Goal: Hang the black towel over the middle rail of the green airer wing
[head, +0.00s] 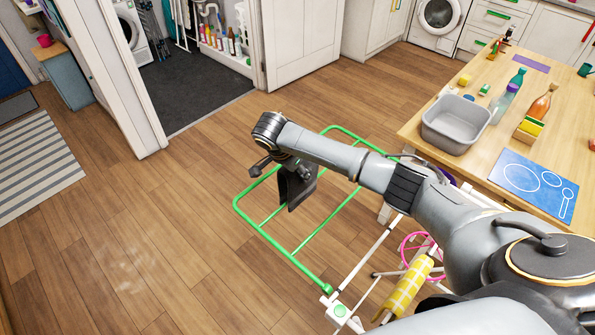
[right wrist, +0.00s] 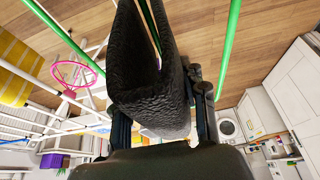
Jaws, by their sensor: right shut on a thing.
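The black towel (head: 296,190) hangs folded from my right gripper (head: 290,168), above the green airer wing (head: 262,236). In the right wrist view the towel (right wrist: 148,85) fills the middle, between the fingers of the gripper (right wrist: 162,125), which is shut on it. Green rails (right wrist: 229,45) run on both sides of the towel there. A thin green line shows between its two halves; I cannot tell whether the towel rests on the middle rail or is apart from it. The arm and towel hide part of the wing. My left gripper is in neither view.
A yellow checked cloth (head: 408,290) hangs on the white airer frame, beside a pink hoop (head: 405,245). The wooden table (head: 425,160) with a grey basin (head: 455,143) stands at right. The floor left of the wing is clear. A doorway opens at the back left.

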